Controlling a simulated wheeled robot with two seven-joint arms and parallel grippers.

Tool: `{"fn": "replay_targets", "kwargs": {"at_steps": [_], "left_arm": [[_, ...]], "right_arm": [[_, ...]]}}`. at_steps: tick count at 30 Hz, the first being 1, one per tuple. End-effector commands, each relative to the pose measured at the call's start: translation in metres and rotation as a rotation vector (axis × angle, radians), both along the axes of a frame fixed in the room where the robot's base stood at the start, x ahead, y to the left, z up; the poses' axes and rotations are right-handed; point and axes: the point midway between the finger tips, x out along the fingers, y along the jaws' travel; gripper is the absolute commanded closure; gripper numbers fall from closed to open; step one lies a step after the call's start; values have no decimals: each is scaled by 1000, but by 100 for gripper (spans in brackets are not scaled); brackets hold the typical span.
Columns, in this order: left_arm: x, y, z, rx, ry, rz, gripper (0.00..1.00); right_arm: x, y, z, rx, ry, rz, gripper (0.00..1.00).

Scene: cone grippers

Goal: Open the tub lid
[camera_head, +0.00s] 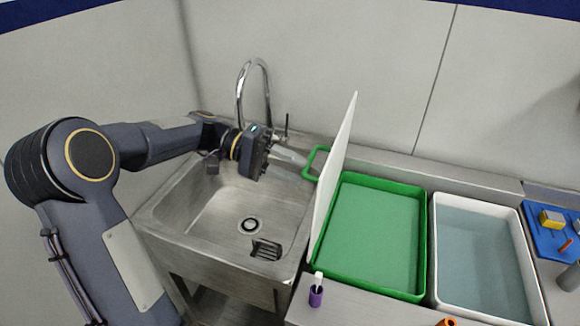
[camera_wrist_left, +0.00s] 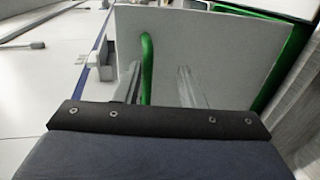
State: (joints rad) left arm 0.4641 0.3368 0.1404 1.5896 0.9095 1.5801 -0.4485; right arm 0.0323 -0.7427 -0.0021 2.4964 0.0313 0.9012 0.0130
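The tub lid (camera_head: 336,175) is a thin white panel standing nearly upright, tilted slightly, along the left side of the green tub (camera_head: 422,245). The tub's inside is exposed. A green handle (camera_head: 312,163) sticks out from the lid's left face. My left gripper (camera_head: 303,165) reaches the handle from the left, over the sink. In the left wrist view, the fingers (camera_wrist_left: 158,85) stand apart with the green handle (camera_wrist_left: 147,62) between them, nearer the left finger. The lid's face (camera_wrist_left: 215,45) is just beyond the fingertips. My right gripper is not in view.
A steel sink (camera_head: 215,215) with a tall tap (camera_head: 239,95) lies under my left arm. A purple bottle (camera_head: 316,297) stands near the lid's lower edge. A white basin (camera_head: 433,290) is right of the tub. A blue tray (camera_head: 545,240) holding small items is at far right.

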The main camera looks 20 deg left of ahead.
Motion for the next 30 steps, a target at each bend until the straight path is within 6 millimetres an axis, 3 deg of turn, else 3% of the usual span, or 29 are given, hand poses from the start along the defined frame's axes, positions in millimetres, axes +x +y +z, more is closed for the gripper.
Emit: {"fn": "replay_targets", "kwargs": {"at_steps": [5, 15, 30], "left_arm": [[0, 15, 1, 2, 2, 2, 67], [-4, 67, 13, 1, 2, 2, 67], [-5, 76, 16, 0, 1, 0, 67]], "right_arm": [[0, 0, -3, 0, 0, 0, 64], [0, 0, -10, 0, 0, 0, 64], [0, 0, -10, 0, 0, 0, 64]]}}
